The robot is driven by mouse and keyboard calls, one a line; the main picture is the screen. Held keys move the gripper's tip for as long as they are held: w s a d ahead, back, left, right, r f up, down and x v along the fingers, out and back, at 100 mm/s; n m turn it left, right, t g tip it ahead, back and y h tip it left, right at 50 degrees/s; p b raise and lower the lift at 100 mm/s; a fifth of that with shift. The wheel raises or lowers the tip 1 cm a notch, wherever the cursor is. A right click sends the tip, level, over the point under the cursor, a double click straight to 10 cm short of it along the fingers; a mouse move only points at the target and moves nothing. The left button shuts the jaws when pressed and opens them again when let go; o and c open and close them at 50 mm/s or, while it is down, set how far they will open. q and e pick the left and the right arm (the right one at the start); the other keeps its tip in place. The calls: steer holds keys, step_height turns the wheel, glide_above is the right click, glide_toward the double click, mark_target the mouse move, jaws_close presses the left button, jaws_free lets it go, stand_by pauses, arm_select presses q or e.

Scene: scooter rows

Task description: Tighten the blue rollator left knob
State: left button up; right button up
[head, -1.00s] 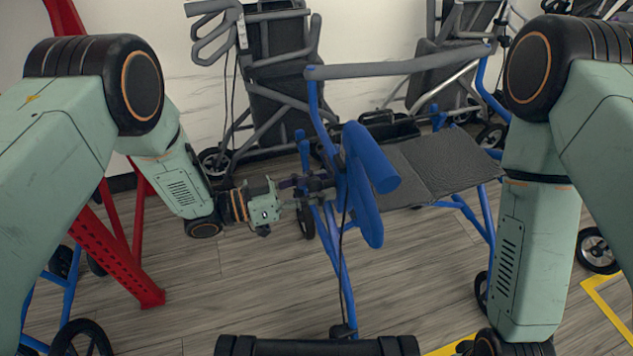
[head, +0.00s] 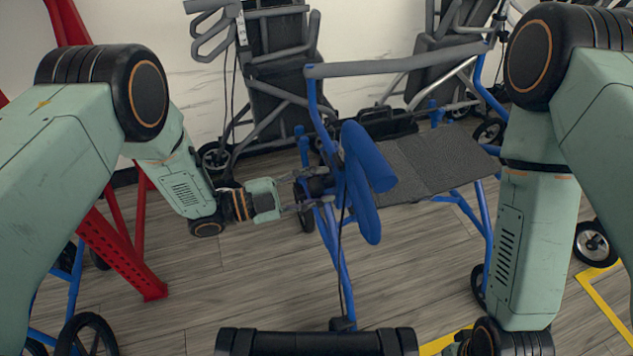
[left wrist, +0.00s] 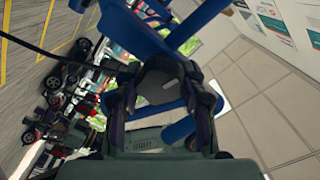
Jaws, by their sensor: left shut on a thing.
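The blue rollator (head: 358,70) stands in the middle of the head view, with a grey top bar, dark seat and blue frame tubes. Its left knob (head: 317,186) is dark and sits on the frame's left side, beside the big blue handle loops. My left gripper (head: 306,191) reaches it from the left and is shut on it. In the left wrist view the dark knob (left wrist: 160,84) sits between the two fingers, with blue tubes behind it. The fingers partly hide the knob. My right arm hangs on the right; its fingers are out of view.
A red frame (head: 118,250) and another blue wheeled frame (head: 75,280) stand at the left. Folded dark wheeled chairs (head: 270,80) line the white wall. Yellow tape (head: 607,312) marks the floor at lower right. Wooden floor (head: 240,285) is clear below my left gripper.

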arm_select(q)
steer(key=m, duration=0.4)
steer(key=shift+s+m+p, duration=0.1)
steer(key=shift+m+p, duration=0.2)
steer(key=m, duration=0.3)
steer(key=shift+f+m, duration=0.15)
steer(key=shift+m, duration=0.15)
steer(key=m+p, duration=0.1)
steer(key=m, duration=0.2)
steer(key=shift+f+m, duration=0.1)
steer(key=shift+m, duration=1.9)
steer(key=shift+f, duration=0.1)
steer(key=o, duration=1.2)
steer(key=shift+p, duration=0.3)
steer(key=shift+c, duration=0.2)
